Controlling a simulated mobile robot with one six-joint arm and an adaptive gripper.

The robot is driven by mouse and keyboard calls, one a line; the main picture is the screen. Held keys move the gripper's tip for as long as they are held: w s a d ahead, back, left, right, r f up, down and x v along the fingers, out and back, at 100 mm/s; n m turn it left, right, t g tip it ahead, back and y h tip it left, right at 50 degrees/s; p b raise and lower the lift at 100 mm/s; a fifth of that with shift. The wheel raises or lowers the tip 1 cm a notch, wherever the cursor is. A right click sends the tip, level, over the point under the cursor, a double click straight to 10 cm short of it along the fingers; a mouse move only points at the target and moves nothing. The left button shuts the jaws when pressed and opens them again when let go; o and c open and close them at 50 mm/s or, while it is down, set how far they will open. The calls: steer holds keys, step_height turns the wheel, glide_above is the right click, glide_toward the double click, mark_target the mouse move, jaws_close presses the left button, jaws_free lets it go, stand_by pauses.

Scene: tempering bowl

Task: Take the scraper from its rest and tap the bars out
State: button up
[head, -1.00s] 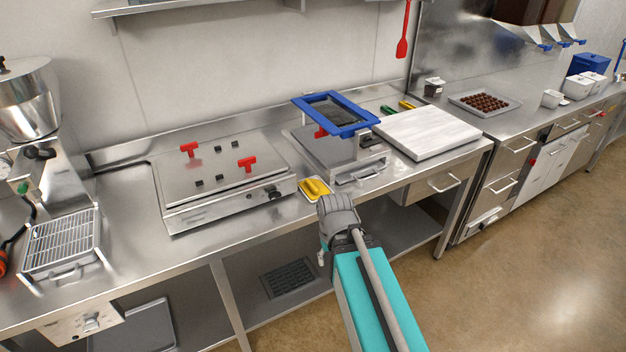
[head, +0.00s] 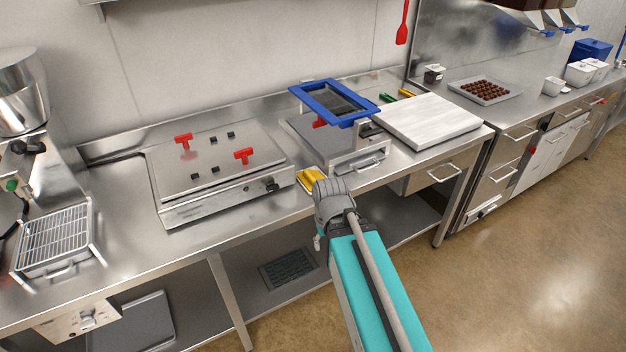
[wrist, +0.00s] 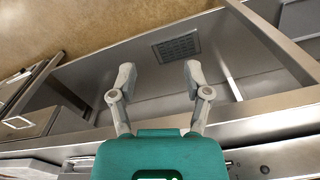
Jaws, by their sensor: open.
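A yellow-handled tool (head: 310,179), which looks like the scraper, lies at the front edge of the steel bench, left of the stand. My gripper (head: 322,190) is just in front of it in the head view and covers its right part. I cannot tell whether they touch. In the wrist view my gripper (wrist: 159,80) has its fingers wide apart with nothing between them, and the scraper does not show. A blue-framed mould (head: 355,120) sits tilted on top of a steel stand (head: 370,163). Its contents are too dark to make out.
A flat steel unit with red handles (head: 222,194) stands left of the scraper. A white board (head: 428,121) lies right of the stand. A tray of brown pieces (head: 485,92) is on the far right counter. A lower shelf with a dark grate (wrist: 177,47) is under the bench.

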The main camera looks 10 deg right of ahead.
steer(key=shift+d, duration=0.2)
step_height(320, 180, up, 14)
steer(key=n+p, duration=0.3)
steer(key=p, duration=1.1)
glide_above(309, 175)
steer(key=shift+d+f, duration=0.1)
steer(key=shift+f, duration=0.15)
steer(key=shift+f+b, duration=0.2)
steer(key=shift+b, duration=0.2)
step_height(309, 175, down, 8)
steer(key=b, duration=0.8)
steer(key=shift+f, duration=0.1)
steer(key=shift+f, duration=0.1)
